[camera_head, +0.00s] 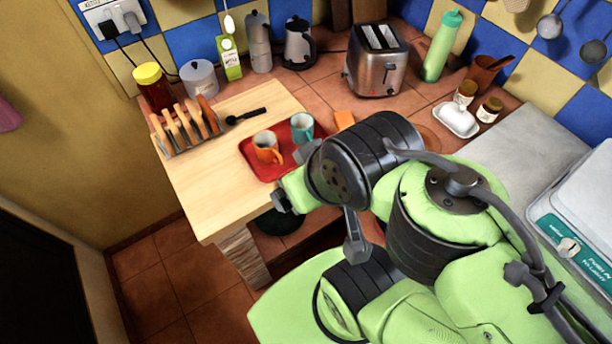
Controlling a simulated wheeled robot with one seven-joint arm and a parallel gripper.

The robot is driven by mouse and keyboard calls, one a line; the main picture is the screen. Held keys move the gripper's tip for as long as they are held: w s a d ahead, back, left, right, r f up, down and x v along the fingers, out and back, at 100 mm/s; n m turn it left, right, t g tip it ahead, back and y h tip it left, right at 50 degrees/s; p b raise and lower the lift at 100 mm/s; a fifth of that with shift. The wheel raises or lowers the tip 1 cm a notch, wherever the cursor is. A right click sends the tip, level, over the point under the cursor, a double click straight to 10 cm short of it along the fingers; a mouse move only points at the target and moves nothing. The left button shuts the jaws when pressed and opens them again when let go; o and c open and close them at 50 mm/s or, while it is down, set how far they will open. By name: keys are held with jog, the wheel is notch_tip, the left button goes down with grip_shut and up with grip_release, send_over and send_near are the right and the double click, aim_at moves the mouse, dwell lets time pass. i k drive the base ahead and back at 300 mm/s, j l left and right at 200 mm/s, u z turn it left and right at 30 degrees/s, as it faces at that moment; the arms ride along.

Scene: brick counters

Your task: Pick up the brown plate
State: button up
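A reddish-brown rounded edge (430,138) shows on the tiled counter just right of my arm's black joint. It may be the brown plate, but my arm covers most of that spot and I cannot tell for sure. No other brown plate is visible. My green and black arm fills the lower middle and right of the view.
A wooden board (200,188) holds a toast rack (185,130) and a red tray (258,166) with an orange mug (266,147) and a teal mug (302,127). A toaster (377,62), green bottle (441,47), butter dish (456,122) and two jars stand behind.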

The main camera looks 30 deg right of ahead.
aim_at(432, 143)
jog(key=z, duration=1.9)
jog(key=l+u, duration=0.25)
jog(key=u, duration=0.2)
jog(key=k+l+u, duration=0.1)
jog(key=u, duration=0.3)
jog(key=k+l+u, duration=0.15)
jog(key=u, duration=0.3)
jog(key=k+l+u, duration=0.15)
jog(key=u, duration=0.3)
jog(key=k+l+u, duration=0.15)
jog(key=u, duration=0.25)
